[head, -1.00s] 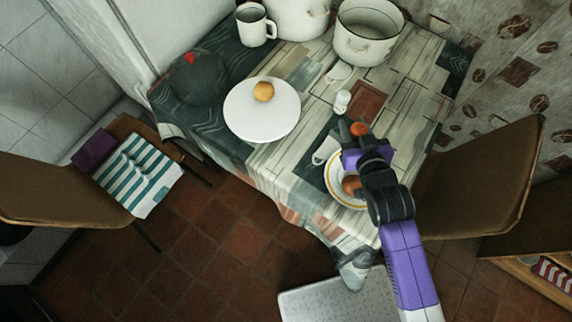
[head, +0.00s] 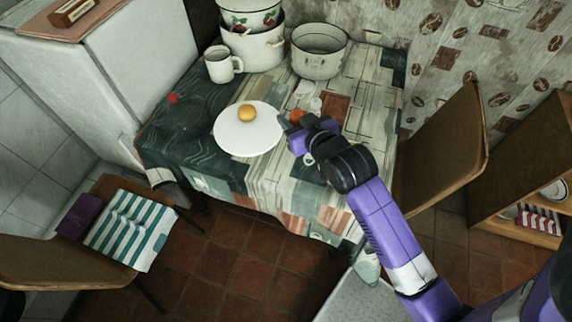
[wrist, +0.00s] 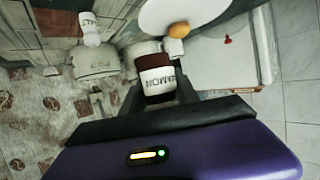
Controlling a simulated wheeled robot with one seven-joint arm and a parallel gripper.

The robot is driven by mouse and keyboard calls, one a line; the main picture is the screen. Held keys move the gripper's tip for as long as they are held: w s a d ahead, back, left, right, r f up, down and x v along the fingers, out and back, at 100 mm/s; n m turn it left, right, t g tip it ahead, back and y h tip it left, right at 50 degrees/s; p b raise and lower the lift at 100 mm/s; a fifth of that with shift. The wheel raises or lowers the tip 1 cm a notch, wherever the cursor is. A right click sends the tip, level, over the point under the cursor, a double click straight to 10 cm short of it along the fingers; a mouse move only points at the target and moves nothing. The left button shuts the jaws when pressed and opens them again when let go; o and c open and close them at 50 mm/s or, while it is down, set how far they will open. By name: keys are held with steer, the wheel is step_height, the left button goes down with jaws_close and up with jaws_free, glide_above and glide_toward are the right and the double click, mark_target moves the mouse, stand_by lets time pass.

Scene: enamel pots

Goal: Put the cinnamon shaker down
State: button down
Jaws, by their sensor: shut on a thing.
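My gripper (head: 294,128) is shut on the cinnamon shaker (wrist: 158,79), which sits between the fingers in the wrist view. Its white label reads upside down and partly shows "NAMON"; a dark red band lies at its far end. In the head view only an orange-red part of the shaker (head: 297,116) shows above the gripper, just right of the white plate. The gripper is over the patterned tablecloth (head: 275,185). I cannot tell whether the shaker's base touches the table.
The white plate (head: 240,138) bears a round orange-yellow item (head: 246,112). A white salt shaker (wrist: 89,32) shows in the wrist view. A white mug (head: 220,66) and enamel pots (head: 318,62) stand at the back. A chair (head: 440,155) is on the right.

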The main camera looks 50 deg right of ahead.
mark_target(291, 163)
step_height(291, 163, down, 17)
steer(key=shift+d+f, duration=0.1)
steer(key=shift+f, duration=0.05)
steer(key=shift+f, duration=0.1)
stand_by(0.4)
steer(key=shift+f+b, duration=0.1)
steer(key=shift+b, duration=0.2)
steer(key=c, duration=0.9)
jaws_free()
steer(key=shift+r, duration=0.2)
steer(key=v, duration=1.2)
steer(key=shift+f+b, duration=0.1)
steer(key=shift+b, duration=0.2)
steer(key=s+a+r+n+t+y, duration=0.1)
steer(key=s+a+r+y, duration=0.1)
steer(key=s+a+r, duration=0.3)
steer(key=s+a+r+n+y, duration=0.1)
steer(key=s+a+r+n, duration=0.1)
steer(key=s+a+r, duration=0.3)
steer(key=s+a+r+n+t+y, duration=0.1)
steer(key=s+a+r+n+y, duration=0.1)
steer(key=s+a+r, duration=0.4)
steer(key=shift+s+r+t+y, duration=0.15)
steer(key=shift+r+t+y, duration=0.1)
steer(key=shift+t+y, duration=0.05)
